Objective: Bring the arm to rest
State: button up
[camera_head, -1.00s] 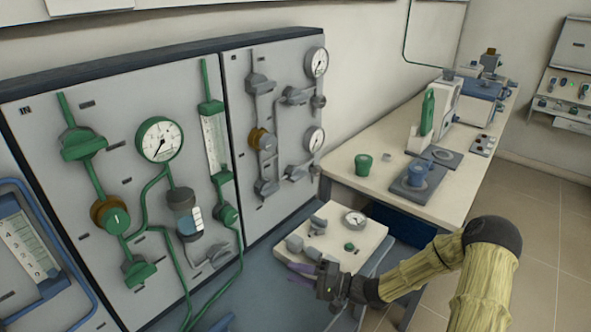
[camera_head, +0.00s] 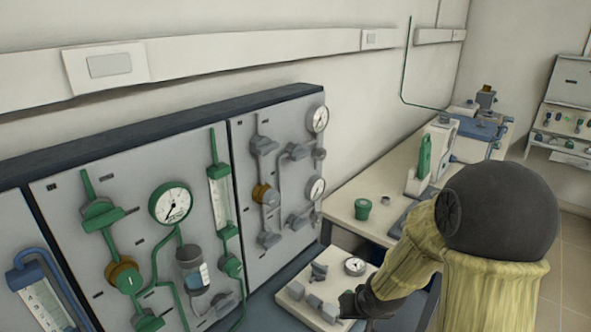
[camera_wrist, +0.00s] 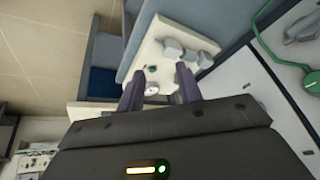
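My arm in its yellow sleeve stands at the right of the head view, bent, with its dark joint high. My gripper's fingers are hidden or cut off there; only a dark part of the wrist shows at the lower edge. In the wrist view my gripper (camera_wrist: 158,88) has its two purple-grey fingers apart with nothing between them. It is open and empty. Beyond the fingers is a small cream table (camera_wrist: 148,52) with grey fittings and a small gauge; this table also shows in the head view (camera_head: 283,297).
Wall panels with green pipework (camera_head: 125,275) and grey pipework (camera_head: 283,190) stand at left. Tiled floor shows at far right.

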jog(key=s+r+g+h+p, duration=0.1)
jog(key=s+r+g+p, duration=0.1)
jog(key=s+r, duration=0.7)
jog(key=s+d+p, duration=0.1)
jog(key=s, duration=0.1)
jog(key=shift+s+r, duration=0.35)
jog(key=shift+r, duration=0.05)
dwell(1.0)
